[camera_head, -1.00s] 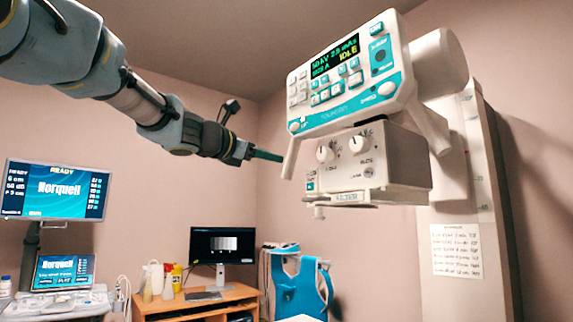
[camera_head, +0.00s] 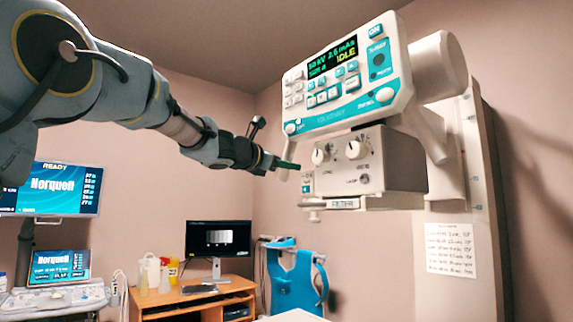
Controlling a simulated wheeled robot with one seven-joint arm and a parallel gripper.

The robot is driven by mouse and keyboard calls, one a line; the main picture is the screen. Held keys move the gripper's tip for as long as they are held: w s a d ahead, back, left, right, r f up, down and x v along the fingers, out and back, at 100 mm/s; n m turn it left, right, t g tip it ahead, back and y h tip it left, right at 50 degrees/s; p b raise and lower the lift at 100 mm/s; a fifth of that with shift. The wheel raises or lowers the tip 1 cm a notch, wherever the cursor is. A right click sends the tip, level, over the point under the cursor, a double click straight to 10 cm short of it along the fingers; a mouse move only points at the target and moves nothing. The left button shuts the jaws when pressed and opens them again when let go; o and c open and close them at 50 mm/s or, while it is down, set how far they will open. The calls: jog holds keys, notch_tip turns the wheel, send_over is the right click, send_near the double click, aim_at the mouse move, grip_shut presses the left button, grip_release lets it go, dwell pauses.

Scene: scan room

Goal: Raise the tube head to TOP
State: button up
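The tube head (camera_head: 372,165) hangs on the right, with a teal and white control panel (camera_head: 345,75) above it. A white handle post (camera_head: 288,158) comes down from the panel's lower left corner.
A wooden desk (camera_head: 190,305) with a monitor (camera_head: 217,239) and bottles stands at the back. A blue apron (camera_head: 296,283) hangs on a rack beside it. Screens (camera_head: 60,188) and an ultrasound-like console (camera_head: 50,300) stand at left. A paper chart (camera_head: 450,249) is on the column.

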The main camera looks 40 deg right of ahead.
grip_shut()
dwell(1.2)
